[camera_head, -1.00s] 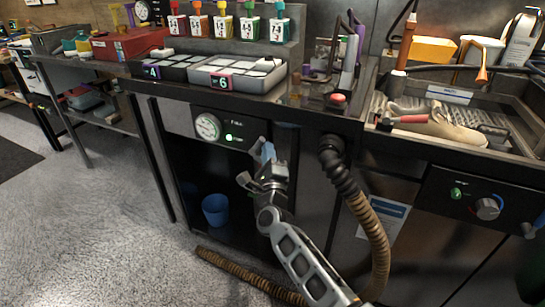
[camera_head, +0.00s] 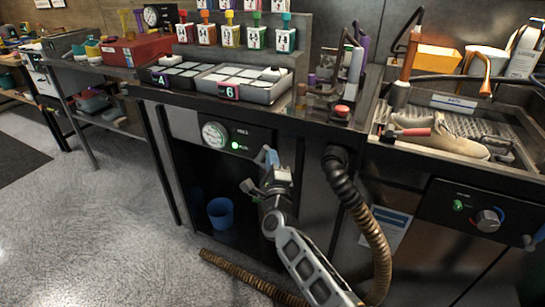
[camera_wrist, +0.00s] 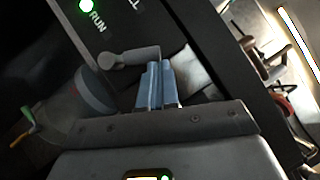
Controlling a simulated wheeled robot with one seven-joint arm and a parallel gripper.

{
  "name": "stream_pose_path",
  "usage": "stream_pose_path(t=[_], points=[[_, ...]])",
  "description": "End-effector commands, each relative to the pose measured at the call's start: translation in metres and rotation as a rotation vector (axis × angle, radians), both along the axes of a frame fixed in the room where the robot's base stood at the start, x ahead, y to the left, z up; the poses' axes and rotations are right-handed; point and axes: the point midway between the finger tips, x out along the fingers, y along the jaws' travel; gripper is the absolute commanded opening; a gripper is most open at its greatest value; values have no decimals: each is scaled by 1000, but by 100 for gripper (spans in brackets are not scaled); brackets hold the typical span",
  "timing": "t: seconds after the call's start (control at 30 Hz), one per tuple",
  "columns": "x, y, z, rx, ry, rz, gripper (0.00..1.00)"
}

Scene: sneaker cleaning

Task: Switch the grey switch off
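The grey switch (camera_wrist: 130,57) shows in the wrist view as a short grey lever with a rounded end, on the black panel close to the RUN label. The green light (camera_wrist: 86,5) by that label is lit, and it also glows in the head view (camera_head: 235,145). My gripper (camera_wrist: 157,84) has its two blue fingertips together with nothing seen between them. The tips are just below the switch in the picture; I cannot tell if they touch it. In the head view my gripper (camera_head: 268,157) is in front of the panel's right part and hides the switch.
A round gauge (camera_head: 214,135) is on the same panel. A ribbed hose (camera_head: 365,215) hangs right of my arm. The counter edge runs above the panel, with a grey tray (camera_head: 262,92) on it. A blue bin (camera_head: 220,212) stands in the dark space below.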

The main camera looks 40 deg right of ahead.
Motion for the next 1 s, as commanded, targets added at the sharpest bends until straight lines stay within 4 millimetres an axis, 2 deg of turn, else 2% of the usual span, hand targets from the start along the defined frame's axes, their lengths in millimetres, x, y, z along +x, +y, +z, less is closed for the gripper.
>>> stream_pose_path(t=[0.03, 0.43, 1.0], points=[[1, 0, 7, -6, 16, -1, 0], [15, 6, 25, -98, 272, 3, 0], [40, 14, 30, -96, 264, -1, 0]])
